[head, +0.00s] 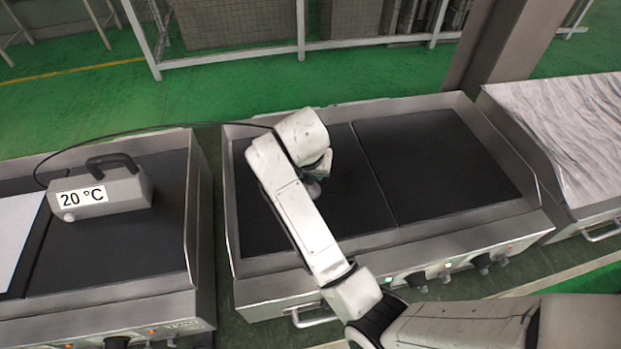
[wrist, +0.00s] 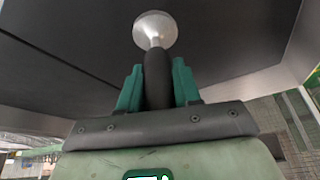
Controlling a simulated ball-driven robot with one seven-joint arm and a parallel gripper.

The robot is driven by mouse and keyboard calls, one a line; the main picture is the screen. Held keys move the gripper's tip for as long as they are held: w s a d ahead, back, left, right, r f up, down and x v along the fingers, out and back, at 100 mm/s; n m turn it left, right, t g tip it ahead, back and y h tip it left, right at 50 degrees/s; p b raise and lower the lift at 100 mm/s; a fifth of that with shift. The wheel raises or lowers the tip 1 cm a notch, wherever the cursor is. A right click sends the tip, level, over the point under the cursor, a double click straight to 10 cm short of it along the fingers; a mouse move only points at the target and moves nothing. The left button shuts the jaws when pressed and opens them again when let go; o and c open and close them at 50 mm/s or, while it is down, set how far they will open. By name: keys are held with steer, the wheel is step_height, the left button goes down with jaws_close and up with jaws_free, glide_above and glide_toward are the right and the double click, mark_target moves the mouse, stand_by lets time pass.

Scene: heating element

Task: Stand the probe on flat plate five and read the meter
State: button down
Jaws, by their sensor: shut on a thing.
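My gripper (wrist: 157,85) is shut on the black handle of the probe (wrist: 157,75), between its teal fingers. The probe's pale round metal foot (wrist: 155,30) shows against a dark plate in the wrist view; whether it touches the plate I cannot tell. In the head view my arm reaches over the left dark plate (head: 270,225) of the middle unit and partly hides the probe. The meter (head: 105,190) is a grey box with a black handle, standing on the left unit. Its display reads 20 °C. No plate number is legible.
The middle unit's right dark plate (head: 436,165) is bare. Raised metal walls edge the units. A thin black cable (head: 150,130) arcs from the meter to my arm. A unit with a pale, wrinkled top (head: 580,130) stands at the right, and a pillar (head: 510,45) rises behind.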

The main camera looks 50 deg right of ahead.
mark_target(311, 179)
steer(key=shift+f+p, duration=0.3)
steer(key=shift+f, duration=1.35)
steer(key=c, duration=0.8)
jaws_free()
steer(key=shift+f, duration=0.1)
steer(key=v, duration=1.2)
steer(key=shift+w, duration=0.15)
